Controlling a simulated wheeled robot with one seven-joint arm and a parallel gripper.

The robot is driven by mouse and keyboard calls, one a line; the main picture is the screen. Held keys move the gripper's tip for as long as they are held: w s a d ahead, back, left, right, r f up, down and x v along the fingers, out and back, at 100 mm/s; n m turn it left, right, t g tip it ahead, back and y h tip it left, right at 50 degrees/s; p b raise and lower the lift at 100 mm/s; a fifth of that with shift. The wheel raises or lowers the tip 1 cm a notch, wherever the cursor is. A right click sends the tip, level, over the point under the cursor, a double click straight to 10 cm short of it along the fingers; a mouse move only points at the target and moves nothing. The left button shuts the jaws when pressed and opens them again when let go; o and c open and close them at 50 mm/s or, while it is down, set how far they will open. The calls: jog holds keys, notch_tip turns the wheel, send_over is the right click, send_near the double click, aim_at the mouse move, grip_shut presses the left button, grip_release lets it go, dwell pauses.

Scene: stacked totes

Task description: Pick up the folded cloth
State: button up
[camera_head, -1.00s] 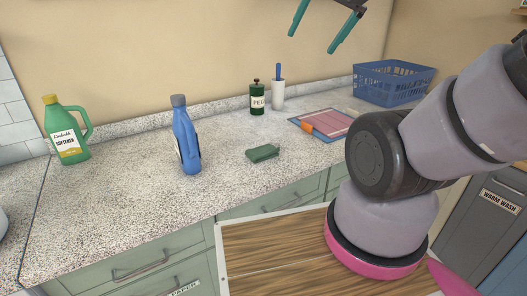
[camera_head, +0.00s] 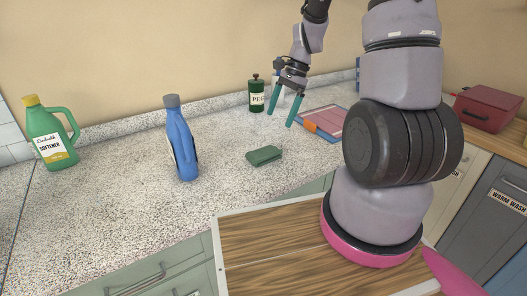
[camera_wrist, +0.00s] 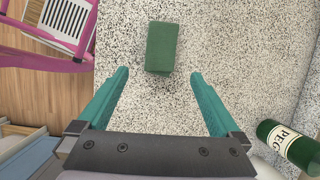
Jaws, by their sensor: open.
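The folded cloth (camera_head: 264,156) is a small dark green pad lying flat on the speckled counter, near its front edge. In the wrist view the cloth (camera_wrist: 160,46) lies beyond the fingertips, roughly centred between them. My gripper (camera_head: 282,114) has two teal fingers spread apart with nothing between them. It hangs above the counter, behind the cloth as the head camera sees it. It also shows in the wrist view (camera_wrist: 157,74). Nothing covers the cloth.
A blue bottle (camera_head: 181,140) and a green softener jug (camera_head: 50,138) stand left of the cloth. A green peg tin (camera_head: 256,96) stands close to my gripper at the back. Counter around the cloth is clear.

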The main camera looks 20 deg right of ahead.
aim_at(267, 148)
jog(key=shift+m, duration=0.3)
jog(key=x, duration=0.7)
jog(key=shift+w+d+f, duration=0.15)
jog(key=shift+w+d, duration=0.1)
jog(key=shift+a+x, duration=0.2)
jog(key=shift+x, duration=1.25)
jog(key=shift+a+x, duration=0.2)
jog(key=shift+x, duration=1.25)
jog(key=shift+s, duration=0.1)
jog(key=c, duration=1.3)
jog(key=shift+r, duration=5.2)
jog(key=shift+c, duration=0.2)
